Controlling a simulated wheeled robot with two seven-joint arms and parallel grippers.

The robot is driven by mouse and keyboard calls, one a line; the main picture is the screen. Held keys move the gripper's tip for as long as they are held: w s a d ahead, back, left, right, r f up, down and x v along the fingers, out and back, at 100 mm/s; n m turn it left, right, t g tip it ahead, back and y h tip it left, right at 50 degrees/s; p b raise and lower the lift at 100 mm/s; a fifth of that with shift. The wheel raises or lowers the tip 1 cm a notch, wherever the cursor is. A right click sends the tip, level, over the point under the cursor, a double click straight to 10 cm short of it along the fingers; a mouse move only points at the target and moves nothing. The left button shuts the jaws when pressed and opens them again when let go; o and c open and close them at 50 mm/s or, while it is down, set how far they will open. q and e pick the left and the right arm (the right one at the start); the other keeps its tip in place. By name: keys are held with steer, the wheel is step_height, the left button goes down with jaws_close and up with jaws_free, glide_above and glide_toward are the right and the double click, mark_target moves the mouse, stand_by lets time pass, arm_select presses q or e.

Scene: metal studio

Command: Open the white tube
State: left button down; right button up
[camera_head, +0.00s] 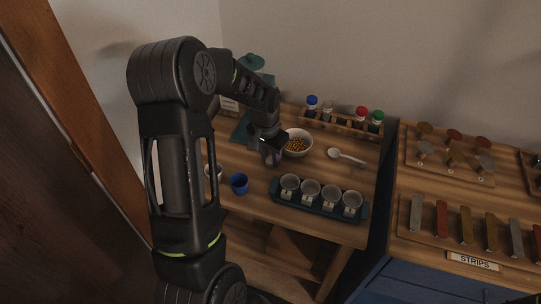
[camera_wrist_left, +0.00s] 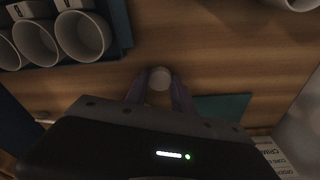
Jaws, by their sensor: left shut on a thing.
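My left gripper (camera_head: 271,157) is low over the left table, between the bowl and the blue cup. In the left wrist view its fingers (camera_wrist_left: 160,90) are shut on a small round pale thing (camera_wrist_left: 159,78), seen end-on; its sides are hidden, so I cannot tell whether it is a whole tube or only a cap. In the head view, the gripper and arm hide most of it. In the wooden rack at the back stand a blue-capped tube (camera_head: 312,102), a pale-topped tube (camera_head: 328,108), a red-capped tube (camera_head: 361,114) and a green-capped tube (camera_head: 377,118). My right gripper is out of view.
A bowl of orange bits (camera_head: 307,137) is just behind the gripper. A spoon (camera_head: 347,156) lies to the right. A teal mat (camera_wrist_left: 222,106) is near the gripper.

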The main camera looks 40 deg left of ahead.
arm_select(q)
steer(key=shift+f, duration=0.2)
steer(key=c, duration=1.1)
jaws_free()
steer(key=shift+o, duration=0.2)
steer(key=shift+r, duration=0.25)
step_height(320, 180, up, 12)
steer(key=s, duration=0.1)
steer(key=shift+s+b, duration=0.25)
steer(key=shift+b, duration=0.05)
steer(key=shift+f, duration=0.15)
